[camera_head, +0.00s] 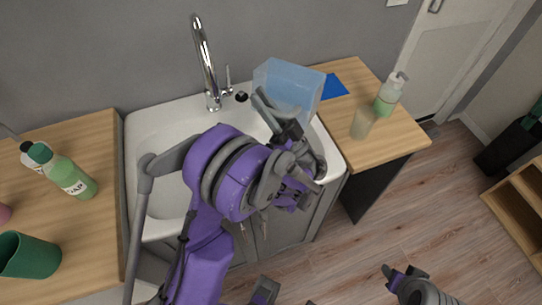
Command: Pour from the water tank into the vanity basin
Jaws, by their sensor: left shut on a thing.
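The water tank (297,78) is a clear, light-blue box, seen over the back right corner of the vanity basin. My left gripper (277,114) is shut on its near left side. The tank looks roughly upright, with only a slight lean. Its height above the rim is hard to judge. The white vanity basin (152,122) is set between two wooden counters, and my left arm hides much of its middle and front. No stream of water shows. Parts of my right arm (420,290) show at the bottom right; its jaws are not clear.
A chrome faucet (206,65) stands behind the basin. The right counter (385,146) holds a soap dispenser (388,95), a pale cup (362,123) and a blue sheet (333,86). The left counter holds a green bottle (70,177) and a green cup (28,256). Floor at right is mostly clear.

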